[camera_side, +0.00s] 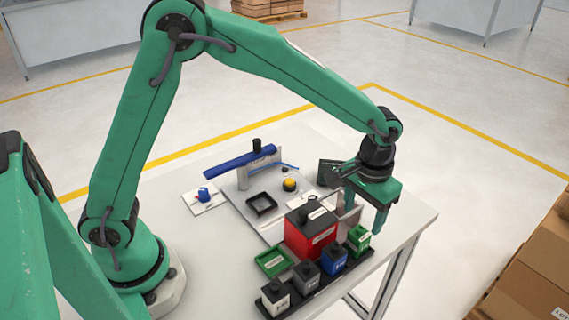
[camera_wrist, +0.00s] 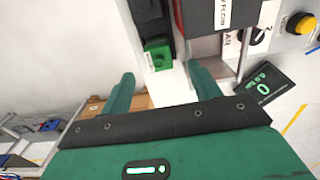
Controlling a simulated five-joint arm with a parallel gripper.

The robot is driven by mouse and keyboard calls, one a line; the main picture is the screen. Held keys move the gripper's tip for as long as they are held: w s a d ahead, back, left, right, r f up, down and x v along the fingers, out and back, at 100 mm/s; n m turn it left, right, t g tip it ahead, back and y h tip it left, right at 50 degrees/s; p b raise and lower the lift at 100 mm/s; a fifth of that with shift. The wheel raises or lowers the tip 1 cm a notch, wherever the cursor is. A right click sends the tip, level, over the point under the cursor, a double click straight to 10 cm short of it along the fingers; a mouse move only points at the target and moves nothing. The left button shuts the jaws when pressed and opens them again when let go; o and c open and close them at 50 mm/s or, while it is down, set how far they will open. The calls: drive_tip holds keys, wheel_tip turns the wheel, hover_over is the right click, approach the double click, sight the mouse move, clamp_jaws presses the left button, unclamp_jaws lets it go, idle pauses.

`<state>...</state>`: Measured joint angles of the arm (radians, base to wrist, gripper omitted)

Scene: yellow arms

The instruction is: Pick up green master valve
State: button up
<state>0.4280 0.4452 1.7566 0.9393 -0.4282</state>
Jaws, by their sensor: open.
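The green valve block (camera_side: 359,239) stands upright at the right end of a row of small blocks on the table, beside the large red box. In the wrist view the green block (camera_wrist: 158,57) lies ahead of the gap between my fingers, nearer the top of the picture. My gripper (camera_side: 363,210) is above and close to the green block, pointing down. Its two green fingers are apart and nothing is held between them; they also show in the wrist view (camera_wrist: 160,80). I cannot tell whether a finger touches anything.
The red box (camera_side: 305,240) with a black top stands close beside my gripper. Blue (camera_side: 334,262), grey (camera_side: 306,275) and whitish (camera_side: 276,298) blocks share the row. A green tray (camera_side: 268,263), black tray (camera_side: 262,210) and yellow button (camera_side: 290,184) are nearby. The table's right edge is close.

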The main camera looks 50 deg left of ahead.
sight(361, 229)
drive_tip(key=shift+w+d+f, duration=0.1)
drive_tip(key=shift+f, duration=3.5)
drive_tip(key=c, duration=1.1)
